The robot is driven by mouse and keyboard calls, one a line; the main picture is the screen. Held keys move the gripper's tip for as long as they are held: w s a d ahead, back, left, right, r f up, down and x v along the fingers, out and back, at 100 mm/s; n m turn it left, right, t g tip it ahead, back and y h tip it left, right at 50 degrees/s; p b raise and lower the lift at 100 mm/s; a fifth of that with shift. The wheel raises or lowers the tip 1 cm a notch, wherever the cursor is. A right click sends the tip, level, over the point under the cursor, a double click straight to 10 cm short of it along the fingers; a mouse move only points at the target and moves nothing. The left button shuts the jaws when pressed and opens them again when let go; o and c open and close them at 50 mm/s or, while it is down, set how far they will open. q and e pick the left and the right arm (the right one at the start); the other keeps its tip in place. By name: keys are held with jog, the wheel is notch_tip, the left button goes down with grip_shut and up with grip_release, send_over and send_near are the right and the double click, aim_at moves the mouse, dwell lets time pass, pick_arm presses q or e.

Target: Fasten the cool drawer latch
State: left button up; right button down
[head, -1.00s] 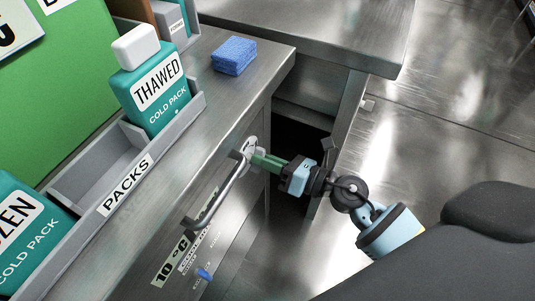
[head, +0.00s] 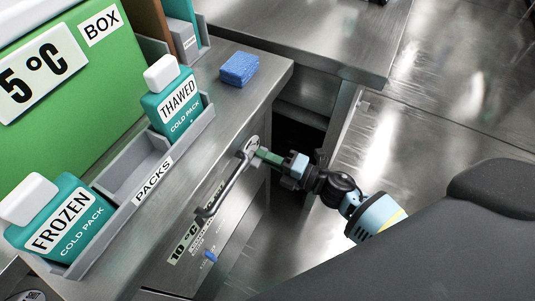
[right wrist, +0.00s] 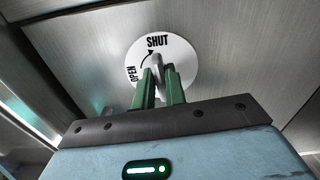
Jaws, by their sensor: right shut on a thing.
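The cool drawer latch is a round white plate (right wrist: 185,49) marked SHUT and OPEN, with a small grey lever (right wrist: 157,62) at its middle. In the right wrist view the lever stands roughly upright, its tip just below the word SHUT. My right gripper (head: 262,154) is shut on the lever, its green fingers (right wrist: 174,86) on both sides of it. The drawer front (head: 232,209) carries a 10 °C label. My left gripper is not in view.
On the counter stand a PACKS tray (head: 127,205) with a FROZEN cold pack (head: 62,222) and a THAWED cold pack (head: 174,103), a blue sponge (head: 239,69) and a green 5 °C box (head: 75,110). A second steel table (head: 330,40) stands behind. Open floor lies right.

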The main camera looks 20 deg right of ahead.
jog(key=shift+m, duration=0.6)
jog(key=shift+p, duration=0.3)
jog(key=c, duration=1.4)
grip_release()
jog(key=shift+c, duration=0.2)
jog(key=v, duration=0.8)
jog(key=shift+f, duration=0.1)
